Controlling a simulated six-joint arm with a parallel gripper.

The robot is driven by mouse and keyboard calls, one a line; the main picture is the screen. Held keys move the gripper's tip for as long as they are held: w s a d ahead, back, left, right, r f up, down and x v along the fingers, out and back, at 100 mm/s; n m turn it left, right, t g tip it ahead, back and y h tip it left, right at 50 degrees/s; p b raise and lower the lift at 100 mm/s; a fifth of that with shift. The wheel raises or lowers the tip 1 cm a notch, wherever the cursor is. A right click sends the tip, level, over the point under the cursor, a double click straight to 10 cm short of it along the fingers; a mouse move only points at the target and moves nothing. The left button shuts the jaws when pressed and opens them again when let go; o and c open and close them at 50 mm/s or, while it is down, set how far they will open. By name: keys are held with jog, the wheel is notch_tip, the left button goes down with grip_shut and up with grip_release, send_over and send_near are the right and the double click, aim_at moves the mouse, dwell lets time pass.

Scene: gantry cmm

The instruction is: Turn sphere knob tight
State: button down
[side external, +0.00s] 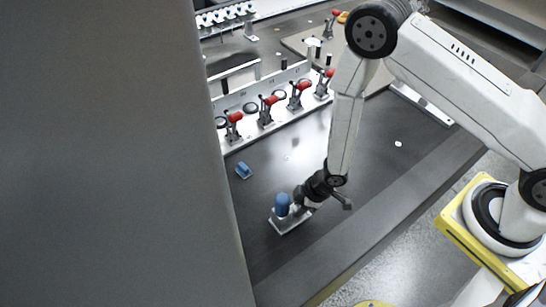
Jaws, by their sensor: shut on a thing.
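A blue knob (282,203) stands on a small light grey base plate (287,224) on the dark table near the front left. My gripper (298,204) reaches in low from the right and is shut at the knob's side. The fingertips are small and partly hidden, so the exact contact on the knob is hard to see. The knob looks upright.
A small blue block (243,170) lies on the table behind the knob. A row of red-handled clamps (268,108) stands on a light rail at the back. A large grey column (120,150) blocks the left side. The dark table (380,175) is mostly clear to the right.

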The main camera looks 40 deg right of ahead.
jog(key=shift+m, duration=0.4)
jog(key=m+t, duration=0.1)
jog(key=m, duration=0.1)
jog(key=shift+s+a+m+h, duration=0.1)
jog(key=shift+m+h, duration=0.3)
jog(key=shift+m+t+h, duration=0.3)
jog(key=shift+m+h, duration=0.4)
jog(key=shift+m, duration=1.2)
jog(key=shift+c, duration=1.8)
grip_release()
jog(key=shift+r, duration=0.15)
jog(key=v, duration=0.7)
jog(key=shift+s+r, duration=0.2)
jog(key=shift+r, duration=0.1)
